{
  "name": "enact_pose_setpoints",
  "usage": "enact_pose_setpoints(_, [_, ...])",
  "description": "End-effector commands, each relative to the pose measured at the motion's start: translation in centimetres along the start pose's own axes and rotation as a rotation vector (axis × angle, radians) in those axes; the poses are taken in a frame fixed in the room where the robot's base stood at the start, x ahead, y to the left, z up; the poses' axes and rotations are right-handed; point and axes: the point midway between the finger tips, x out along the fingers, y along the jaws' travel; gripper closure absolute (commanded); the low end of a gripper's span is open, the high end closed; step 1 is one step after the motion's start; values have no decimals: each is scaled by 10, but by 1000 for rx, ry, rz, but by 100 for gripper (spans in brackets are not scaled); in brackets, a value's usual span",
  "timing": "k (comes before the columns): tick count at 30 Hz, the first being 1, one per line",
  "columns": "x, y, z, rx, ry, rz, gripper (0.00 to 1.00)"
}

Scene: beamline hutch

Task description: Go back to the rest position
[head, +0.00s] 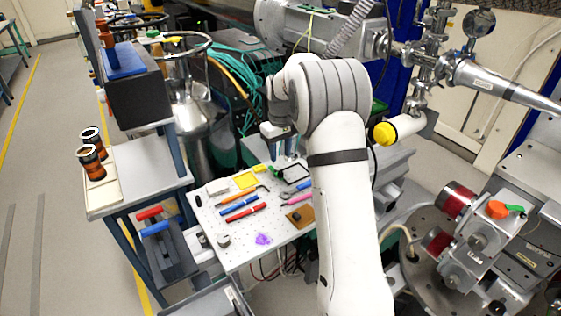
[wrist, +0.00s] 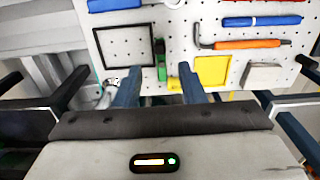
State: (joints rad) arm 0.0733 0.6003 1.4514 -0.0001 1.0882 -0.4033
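My gripper (head: 283,150) hangs over the far edge of the white perforated board (head: 216,232), near the black square outline. In the wrist view my gripper (wrist: 160,85) shows two blue fingers spread apart, with nothing held between them. A small green and yellow item (wrist: 162,72) shows in the gap between them and seems to lie on the board beyond the fingertips. The black square outline (wrist: 125,64) and a yellow square (wrist: 211,71) lie on either side of it. My arm covers part of the board's right side in the head view.
The board carries pens, an orange-handled hex key (wrist: 250,43), a grey block (wrist: 262,74) and a purple piece (head: 263,239). A side table (head: 150,180) with two brown jars stands left. A yellow-capped pipe (head: 385,132) is close right of my arm. Floor at far left is clear.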

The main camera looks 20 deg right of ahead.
Motion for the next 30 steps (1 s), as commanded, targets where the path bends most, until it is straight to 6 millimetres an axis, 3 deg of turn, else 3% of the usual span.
enact_pose_setpoints(12, [-6, 0, 0, 0, 0, 0, 64])
enact_pose_setpoints(17, [-25, -10, 16, 17, 15, 7, 64])
enact_pose_setpoints(24, [-78, -49, 86, 92, 68, 24, 64])
enact_pose_setpoints(30, [-102, -83, 156, 163, 116, 35, 64])
